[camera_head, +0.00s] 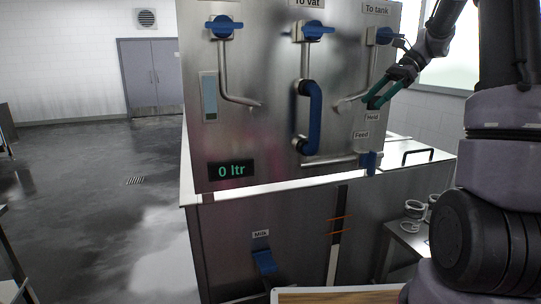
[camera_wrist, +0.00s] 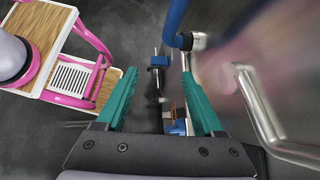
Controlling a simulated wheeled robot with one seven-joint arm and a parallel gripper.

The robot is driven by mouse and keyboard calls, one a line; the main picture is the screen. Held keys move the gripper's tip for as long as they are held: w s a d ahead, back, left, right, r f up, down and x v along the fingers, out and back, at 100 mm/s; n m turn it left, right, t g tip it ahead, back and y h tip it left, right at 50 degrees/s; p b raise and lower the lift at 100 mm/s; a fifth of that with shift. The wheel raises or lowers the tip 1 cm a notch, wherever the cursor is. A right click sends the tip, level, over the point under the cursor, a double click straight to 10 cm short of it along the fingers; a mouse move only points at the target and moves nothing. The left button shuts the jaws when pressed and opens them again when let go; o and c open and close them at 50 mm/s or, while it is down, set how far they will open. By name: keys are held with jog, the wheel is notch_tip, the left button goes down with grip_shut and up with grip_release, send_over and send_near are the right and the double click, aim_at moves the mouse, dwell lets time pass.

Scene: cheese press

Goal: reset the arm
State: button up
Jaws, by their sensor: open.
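My gripper (camera_head: 375,101) is open, with its teal fingers in front of the right side of the steel panel (camera_head: 265,120). It is near the lower end of the right pipe, just above the "Hold" label. In the wrist view my gripper (camera_wrist: 158,75) shows its two fingers spread, with nothing held between them. A blue lever (camera_head: 371,162) sits below the fingers by the "Feed" label and is apart from them.
Blue valve handles top the panel, including the "To tank" valve (camera_head: 380,36) close to my arm. A blue-gripped pipe (camera_head: 308,118) stands left of my gripper. The display (camera_head: 231,170) reads 0 ltr. A side table (camera_head: 408,238) holds white rings. Open floor (camera_head: 100,190) lies left.

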jog(key=s+a+r+n+t+h, duration=0.1)
jog(key=s+a+n+t+h, duration=0.1)
jog(key=s+n, duration=0.2)
jog(key=s+a+n+t+h, duration=0.1)
jog(key=s+n+t+h, duration=0.1)
jog(key=s, duration=0.9)
jog(key=s+a+r+n+t+h, duration=0.1)
jog(key=s+a+n+t+h, duration=0.1)
jog(key=s, duration=0.6)
jog(key=n+t+h, duration=0.1)
jog(key=n+t, duration=0.1)
jog(key=n, duration=0.1)
jog(key=shift+s+a+r+n, duration=0.15)
jog(key=shift+a+r+n, duration=0.15)
jog(key=shift+a, duration=0.05)
